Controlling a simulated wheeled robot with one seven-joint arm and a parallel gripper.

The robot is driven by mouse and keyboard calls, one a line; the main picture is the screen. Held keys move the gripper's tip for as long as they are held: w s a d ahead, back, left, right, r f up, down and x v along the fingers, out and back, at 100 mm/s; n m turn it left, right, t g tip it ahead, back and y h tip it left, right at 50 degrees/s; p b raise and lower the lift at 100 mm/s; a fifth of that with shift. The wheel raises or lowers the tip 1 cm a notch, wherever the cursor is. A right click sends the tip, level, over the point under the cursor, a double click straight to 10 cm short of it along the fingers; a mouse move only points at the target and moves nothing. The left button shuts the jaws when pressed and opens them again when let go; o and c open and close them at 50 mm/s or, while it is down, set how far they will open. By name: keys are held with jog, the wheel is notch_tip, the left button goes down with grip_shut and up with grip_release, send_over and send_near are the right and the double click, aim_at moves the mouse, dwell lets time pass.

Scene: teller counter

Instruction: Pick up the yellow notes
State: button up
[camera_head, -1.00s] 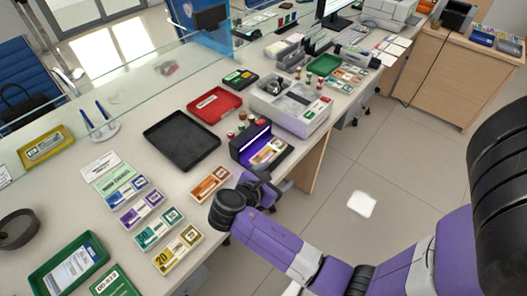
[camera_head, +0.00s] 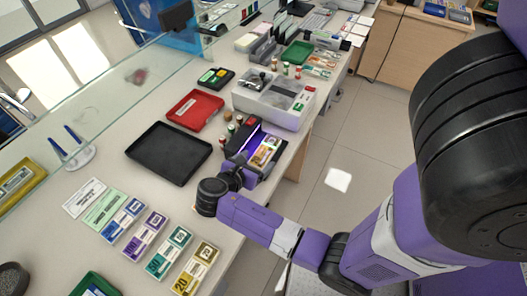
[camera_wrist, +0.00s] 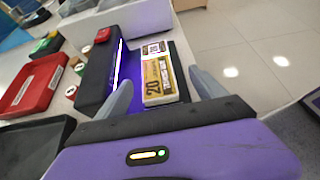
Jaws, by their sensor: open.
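A yellow-banded bundle of notes marked 20 (camera_wrist: 158,80) lies in the purple-lit bay of a dark device (camera_wrist: 98,75). In the head view the bundle (camera_head: 264,152) shows in that device (camera_head: 240,138) near the counter's right edge. My gripper (camera_wrist: 164,90) is open, with one finger on each side of the notes; I cannot tell whether either finger touches them. Another yellow bundle marked 20 (camera_head: 195,268) lies at the front end of a row of bundles on the counter.
A black tray (camera_head: 168,152) and a red tray (camera_head: 195,110) lie left of the device. A grey machine (camera_head: 275,98) stands behind it. Teal (camera_head: 169,252), purple (camera_head: 146,236) and blue (camera_head: 124,219) bundles lie in the row. Floor is open to the right.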

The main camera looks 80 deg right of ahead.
aim_at(266, 150)
jog(key=x, duration=0.5)
jog(key=shift+w+d+r+p, duration=0.15)
jog(key=shift+w+d+p, duration=0.1)
jog(key=shift+d+p, duration=0.15)
jog(key=shift+s+d+f, duration=0.15)
jog(key=shift+d+f, duration=0.25)
jog(key=shift+d, duration=0.15)
jog(key=shift+c, duration=0.2)
jog(key=c, duration=1.6)
jog(key=shift+r, duration=0.1)
jog(key=shift+c, duration=0.2)
jog(key=shift+r, duration=0.1)
notch_tip(266, 150, up, 19)
jog(key=shift+d+r, duration=0.15)
jog(key=shift+d, duration=0.05)
